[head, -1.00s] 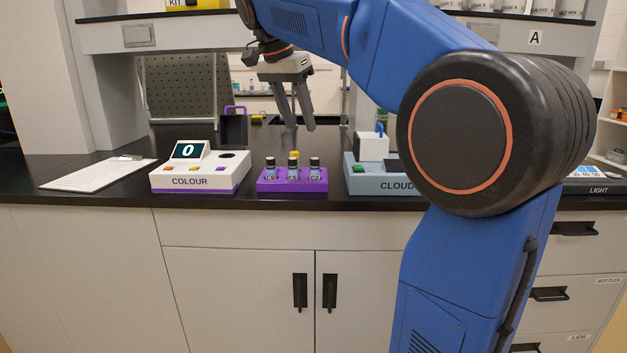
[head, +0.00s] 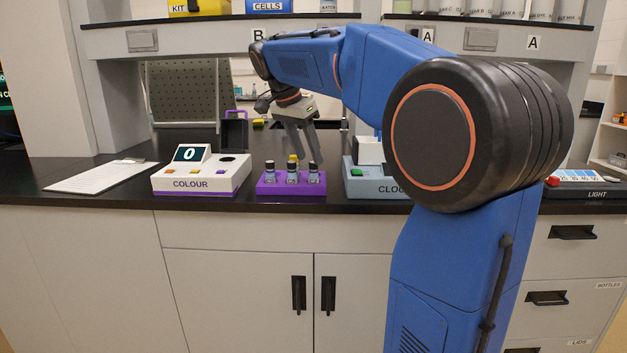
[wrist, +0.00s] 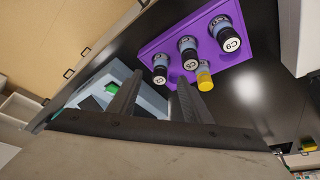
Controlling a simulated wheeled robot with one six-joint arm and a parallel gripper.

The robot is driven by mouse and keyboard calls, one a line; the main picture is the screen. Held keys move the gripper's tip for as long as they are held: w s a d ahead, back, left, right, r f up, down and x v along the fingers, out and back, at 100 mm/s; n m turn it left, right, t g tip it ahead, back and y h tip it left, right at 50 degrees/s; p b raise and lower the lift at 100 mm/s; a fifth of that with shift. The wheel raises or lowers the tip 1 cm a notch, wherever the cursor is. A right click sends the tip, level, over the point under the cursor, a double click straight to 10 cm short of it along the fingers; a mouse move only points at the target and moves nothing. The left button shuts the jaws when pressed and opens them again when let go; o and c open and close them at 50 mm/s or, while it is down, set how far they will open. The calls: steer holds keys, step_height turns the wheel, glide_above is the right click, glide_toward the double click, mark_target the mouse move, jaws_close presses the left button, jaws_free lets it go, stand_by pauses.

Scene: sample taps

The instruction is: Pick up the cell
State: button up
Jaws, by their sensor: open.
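A purple rack (head: 291,189) stands near the counter's front edge and holds three dark-capped cells in a row, with a yellow-capped cell (head: 293,159) behind the middle one. The dark-capped cells (head: 292,172) are upright. Which cell is meant cannot be told.
A white COLOUR instrument (head: 201,177) reading 0 stands left of the rack, with a clipboard (head: 101,176) further left. A grey-blue instrument (head: 375,186) stands close on the right. An upper shelf (head: 215,20) runs above.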

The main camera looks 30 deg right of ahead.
mark_target(311, 163)
steer(key=shift+x, duration=3.05)
steer(key=shift+c, duration=0.7)
steer(key=c, duration=0.8)
